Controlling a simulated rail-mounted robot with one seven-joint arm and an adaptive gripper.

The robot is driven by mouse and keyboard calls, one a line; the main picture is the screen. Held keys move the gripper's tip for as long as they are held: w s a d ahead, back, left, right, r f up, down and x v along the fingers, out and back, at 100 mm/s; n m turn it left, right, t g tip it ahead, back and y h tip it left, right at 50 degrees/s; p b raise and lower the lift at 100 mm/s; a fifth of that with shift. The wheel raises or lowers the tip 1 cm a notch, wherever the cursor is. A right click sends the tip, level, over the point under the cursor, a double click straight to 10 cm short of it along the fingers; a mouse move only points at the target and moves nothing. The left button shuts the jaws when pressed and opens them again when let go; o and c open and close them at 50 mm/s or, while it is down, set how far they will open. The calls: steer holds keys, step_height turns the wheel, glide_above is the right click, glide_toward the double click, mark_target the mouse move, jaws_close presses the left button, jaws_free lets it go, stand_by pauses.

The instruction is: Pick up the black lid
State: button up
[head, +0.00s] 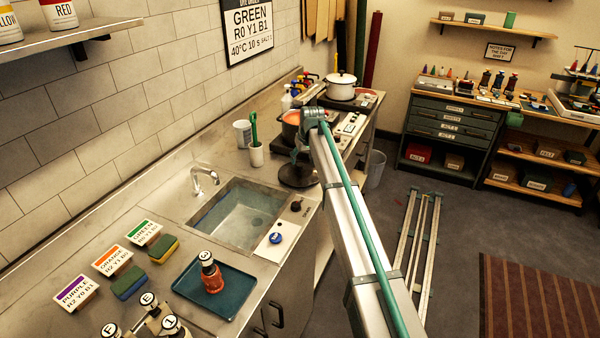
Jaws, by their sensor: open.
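The black lid (292,180) is a dark round disc lying on the metal counter to the right of the sink, near the counter's front edge. My gripper (297,160) hangs at the end of my arm, directly above the lid in this view, with its jaws open. The gripper and arm hide part of the lid. The gap between the fingertips and the lid is too small to make out, so I cannot tell whether they touch.
The sink (238,215) lies nearer. A white lidded pot (341,86) is farther back.

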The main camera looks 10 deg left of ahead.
mark_target(300, 164)
steer(key=p+x, duration=0.2)
steer(key=x, duration=0.2)
steer(key=shift+w+a+f, duration=0.15)
steer(key=shift+f, duration=0.2)
jaws_close()
